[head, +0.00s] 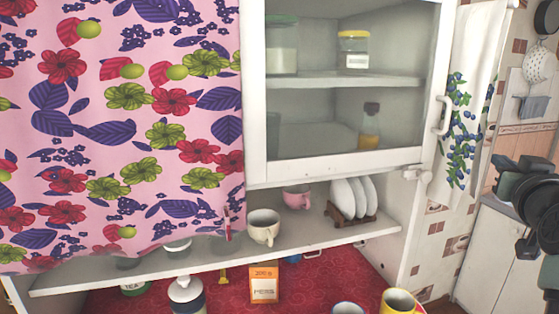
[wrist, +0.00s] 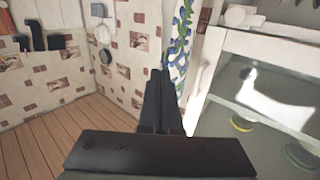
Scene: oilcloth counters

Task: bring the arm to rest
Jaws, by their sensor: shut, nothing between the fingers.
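My gripper (wrist: 163,74) shows in the wrist view with its two dark fingers together and nothing between them. It points toward the tiled wall and the hanging towel (wrist: 181,48), beside the cabinet; I cannot tell whether it touches anything. In the head view, a dark part of my arm (head: 535,200) shows at the right edge, to the right of the cabinet. The fingers cannot be made out there.
The glass-fronted cabinet (head: 345,170) holds several jars behind its shut door. A cream cup (head: 263,227), a pink cup (head: 297,197) and a plate rack (head: 352,215) stand on the shelf below. A floral curtain (head: 120,120) hangs at left. Wooden floor (wrist: 45,148) is clear.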

